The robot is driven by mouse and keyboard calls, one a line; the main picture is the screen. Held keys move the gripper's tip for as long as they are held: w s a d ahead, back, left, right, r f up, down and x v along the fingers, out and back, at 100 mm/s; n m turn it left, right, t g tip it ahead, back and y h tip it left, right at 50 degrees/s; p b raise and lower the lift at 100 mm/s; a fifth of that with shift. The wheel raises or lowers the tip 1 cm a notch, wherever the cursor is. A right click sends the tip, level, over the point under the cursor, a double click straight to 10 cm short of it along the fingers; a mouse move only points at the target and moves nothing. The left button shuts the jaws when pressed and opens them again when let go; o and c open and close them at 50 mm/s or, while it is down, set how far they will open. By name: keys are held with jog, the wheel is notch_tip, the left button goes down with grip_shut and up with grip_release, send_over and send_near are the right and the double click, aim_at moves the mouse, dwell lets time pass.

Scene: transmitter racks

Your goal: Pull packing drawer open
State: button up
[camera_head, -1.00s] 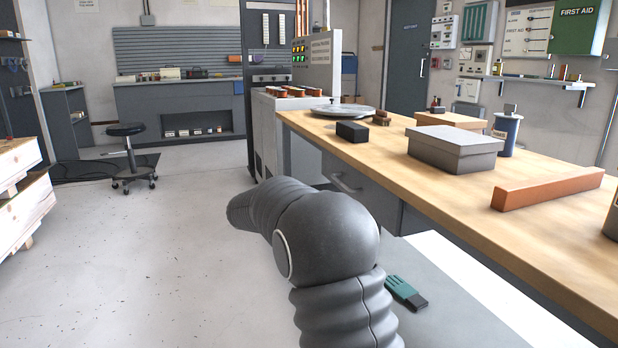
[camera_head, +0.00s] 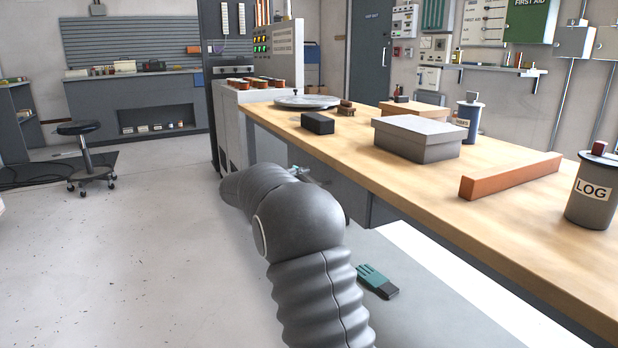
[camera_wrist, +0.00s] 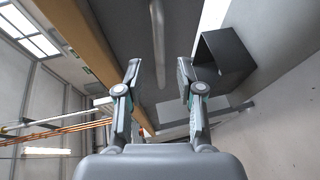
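The packing drawer has a grey front (camera_head: 347,192) under the wooden bench top, partly hidden by my arm in the head view. In the wrist view the grey front (camera_wrist: 185,28) fills the upper middle, with its pale bar handle (camera_wrist: 158,45) running lengthwise across it. My gripper (camera_wrist: 158,72) is open, with one finger on each side of the handle's line. I cannot tell whether the fingers touch the bar. In the head view only a small part of my gripper (camera_head: 305,174) shows beyond my arm. The drawer looks shut.
The wooden bench (camera_head: 420,180) carries a grey lidded box (camera_head: 415,140), an orange bar (camera_head: 510,176) and a LOG canister (camera_head: 592,190). A dark open box shape (camera_wrist: 224,62) lies right of my gripper in the wrist view. The floor at left is clear, with a stool (camera_head: 85,150) farther back.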

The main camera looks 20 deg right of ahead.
aim_at(309, 177)
jog(key=shift+x, duration=2.1)
grip_shut()
